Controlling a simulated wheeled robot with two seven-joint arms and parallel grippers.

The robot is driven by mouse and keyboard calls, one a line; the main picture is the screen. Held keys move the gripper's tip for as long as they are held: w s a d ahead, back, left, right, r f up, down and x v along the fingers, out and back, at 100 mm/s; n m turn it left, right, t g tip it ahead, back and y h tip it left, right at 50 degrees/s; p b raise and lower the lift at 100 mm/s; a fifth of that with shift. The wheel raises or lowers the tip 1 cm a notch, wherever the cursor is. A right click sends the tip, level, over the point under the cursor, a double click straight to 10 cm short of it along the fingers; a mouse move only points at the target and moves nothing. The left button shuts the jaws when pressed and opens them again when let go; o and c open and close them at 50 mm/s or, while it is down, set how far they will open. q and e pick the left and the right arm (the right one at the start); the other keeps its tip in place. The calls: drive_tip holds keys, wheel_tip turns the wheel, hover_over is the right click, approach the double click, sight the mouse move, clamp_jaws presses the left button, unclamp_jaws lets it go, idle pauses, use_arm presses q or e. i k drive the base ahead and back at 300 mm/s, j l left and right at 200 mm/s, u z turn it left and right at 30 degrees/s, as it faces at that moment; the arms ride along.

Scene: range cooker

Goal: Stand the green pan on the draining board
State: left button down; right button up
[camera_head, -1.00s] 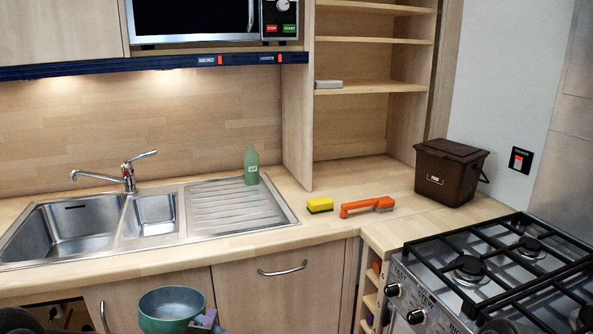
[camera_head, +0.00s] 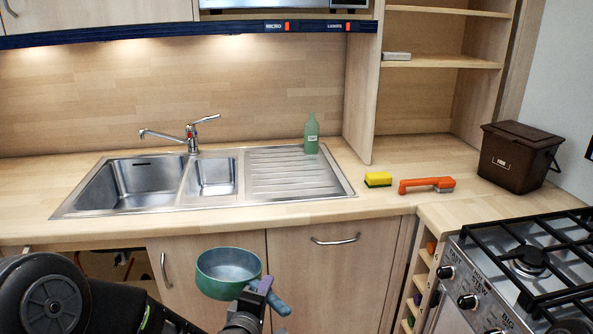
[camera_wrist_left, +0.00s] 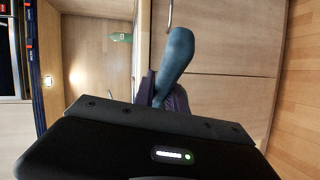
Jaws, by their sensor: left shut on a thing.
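The green pan (camera_head: 215,285) is in the air in front of the cupboard doors, below the worktop edge, with its bowl opening upward. My left gripper (camera_head: 256,292) is shut on the pan's handle. In the left wrist view the blue-green handle (camera_wrist_left: 178,58) sticks out past the purple fingers (camera_wrist_left: 160,92), and the pan's bowl is hidden. The ribbed draining board (camera_head: 292,176) is the right part of the steel sink unit; a green bottle (camera_head: 311,136) stands at its back right corner and the rest is bare. My right gripper is not in view.
A yellow sponge (camera_head: 378,179) and an orange brush (camera_head: 427,184) lie right of the draining board. A brown bin (camera_head: 515,157) stands farther right, behind the gas hob (camera_head: 530,262). A tap (camera_head: 191,135) rises behind the sink bowls (camera_head: 135,182).

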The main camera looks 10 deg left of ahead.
sight(279, 187)
drive_tip(key=j+z, duration=0.2)
drive_tip(key=z, duration=0.25)
drive_tip(key=j+z, duration=0.25)
drive_tip(key=z, duration=0.2)
drive_tip(key=j+z, duration=0.2)
drive_tip(key=z, duration=0.25)
drive_tip(key=k+j+z, duration=0.15)
drive_tip(key=j, duration=0.3)
drive_tip(key=k+j+z, duration=0.1)
drive_tip(key=k+j, duration=0.2)
drive_tip(key=j, duration=0.15)
drive_tip(key=k+j+z, duration=0.15)
drive_tip(key=j, duration=0.3)
drive_tip(key=k, duration=0.1)
